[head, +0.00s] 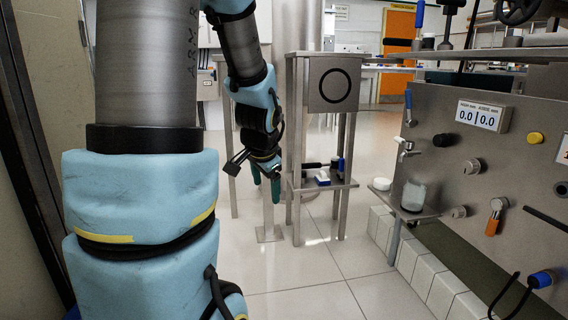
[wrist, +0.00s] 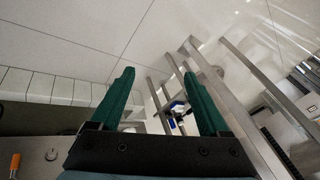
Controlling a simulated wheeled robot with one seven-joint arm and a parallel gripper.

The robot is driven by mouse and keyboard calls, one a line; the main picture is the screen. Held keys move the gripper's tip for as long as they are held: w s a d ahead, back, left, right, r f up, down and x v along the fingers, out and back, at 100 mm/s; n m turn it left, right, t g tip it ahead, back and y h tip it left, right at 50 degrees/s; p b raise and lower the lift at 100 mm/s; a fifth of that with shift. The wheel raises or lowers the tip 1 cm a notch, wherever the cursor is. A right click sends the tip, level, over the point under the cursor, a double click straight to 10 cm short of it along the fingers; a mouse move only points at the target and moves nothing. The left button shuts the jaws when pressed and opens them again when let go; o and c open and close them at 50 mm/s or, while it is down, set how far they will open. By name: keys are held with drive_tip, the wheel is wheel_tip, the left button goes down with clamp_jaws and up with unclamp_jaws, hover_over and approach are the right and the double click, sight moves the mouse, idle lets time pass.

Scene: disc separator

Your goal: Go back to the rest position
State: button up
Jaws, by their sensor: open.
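My gripper (head: 265,184) hangs at the end of my blue arm in the head view, fingers pointing down, just left of a metal stand (head: 300,150). In the wrist view my gripper (wrist: 158,75) shows two green fingers spread apart with nothing between them close up. Beyond the fingers, the wrist view shows the stand's frame and a small blue and white item (wrist: 178,108). The arm partly covers the fingers in the head view.
The stand's lower shelf carries a blue and white item (head: 322,178). To the right is a steel machine panel (head: 440,200) with knobs, a display (head: 481,116) and an orange-handled valve (head: 496,215). A glass jar (head: 413,196) stands on a small ledge. The tiled floor (head: 310,265) is clear in front.

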drive_tip(key=s+a+n+g+p, duration=0.35)
drive_tip(key=s+n, duration=0.55)
drive_tip(key=s, duration=0.5)
wheel_tip(320, 180, up, 37)
drive_tip(key=d+p, duration=0.1)
drive_tip(key=p, duration=3.6)
drive_tip(key=shift+w, duration=0.4)
drive_tip(key=shift+d+r+g, duration=0.1)
drive_tip(key=shift+g, duration=0.15)
